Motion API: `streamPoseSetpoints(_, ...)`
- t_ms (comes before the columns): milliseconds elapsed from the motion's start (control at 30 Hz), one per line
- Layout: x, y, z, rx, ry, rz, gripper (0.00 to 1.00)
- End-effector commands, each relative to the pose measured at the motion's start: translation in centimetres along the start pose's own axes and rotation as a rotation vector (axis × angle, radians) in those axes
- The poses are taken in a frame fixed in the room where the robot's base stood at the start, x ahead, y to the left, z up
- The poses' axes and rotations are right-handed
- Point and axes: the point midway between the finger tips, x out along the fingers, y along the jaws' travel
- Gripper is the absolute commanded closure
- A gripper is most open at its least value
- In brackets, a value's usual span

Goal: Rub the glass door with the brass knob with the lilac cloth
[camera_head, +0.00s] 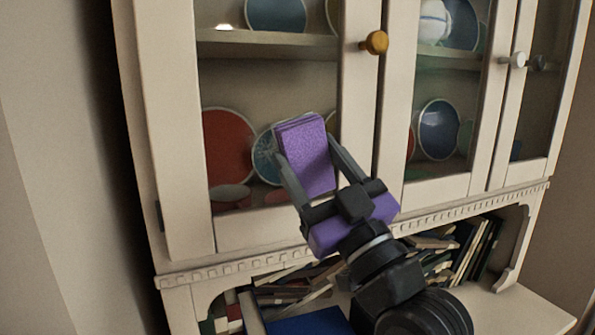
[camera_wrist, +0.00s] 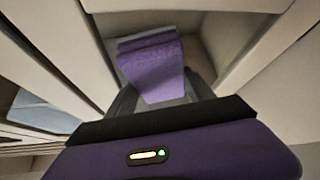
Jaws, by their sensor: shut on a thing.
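My gripper (camera_head: 310,160) is shut on the lilac cloth (camera_head: 308,155), a folded purple pad held between the two fingers. The cloth also shows in the wrist view (camera_wrist: 155,68), between the fingers. In the head view the cloth is in front of the lower part of the left glass door (camera_head: 265,95). Whether it touches the glass I cannot tell. The brass knob (camera_head: 374,42) is on that door's right frame, above and to the right of the cloth. The cloth and gripper hide part of the door's lower pane and lower rail.
Other glass doors with a white knob (camera_head: 518,60) and a dark knob (camera_head: 539,63) are to the right. Plates stand behind the glass, among them a red plate (camera_head: 228,146). Below the doors is an open shelf with books (camera_head: 470,250). A wall (camera_head: 50,150) is at the left.

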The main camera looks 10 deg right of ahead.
Motion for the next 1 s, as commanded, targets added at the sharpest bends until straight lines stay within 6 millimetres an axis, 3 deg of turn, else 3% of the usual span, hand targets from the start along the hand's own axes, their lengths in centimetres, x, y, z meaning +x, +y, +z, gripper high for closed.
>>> streamPoseSetpoints(267,-0.1,0.3,0.3,-0.001,-0.009,0.003,0.71)
streamPoseSetpoints(700,0.3,-3.1,-0.7,0.001,-0.008,-0.001,0.71)
streamPoseSetpoints(1000,0.4,-4.1,-0.9,0.001,-0.005,0.000,0.71)
